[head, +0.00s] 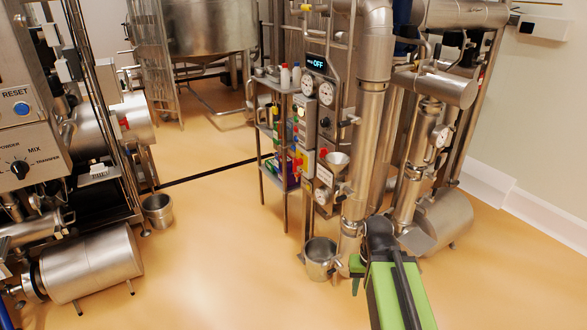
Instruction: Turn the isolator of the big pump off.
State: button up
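Two large steel cylinders with motor-like bodies show: one low at the left (90,265) and one low at the right (442,220). I cannot tell which is the big pump. No isolator can be clearly made out. A small red part (124,123) shows at the left machine, and red and yellow parts (297,163) show by the middle panel, too small to identify. My arm, green and black, reaches up from the bottom right. My gripper (357,266) is at its far end, near the middle pipework; its fingers are not clear.
A display reading OFF (317,64) tops the middle panel. Steel pots stand on the floor at the left (158,210) and middle (320,258). The orange floor (220,260) between is clear.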

aim_at(296, 163)
jog(key=z, duration=0.9)
jog(key=k, duration=0.1)
jog(key=u, duration=2.15)
jog(key=i, duration=1.6)
jog(key=u, duration=0.5)
jog(key=i, duration=0.95)
jog(key=z, duration=0.1)
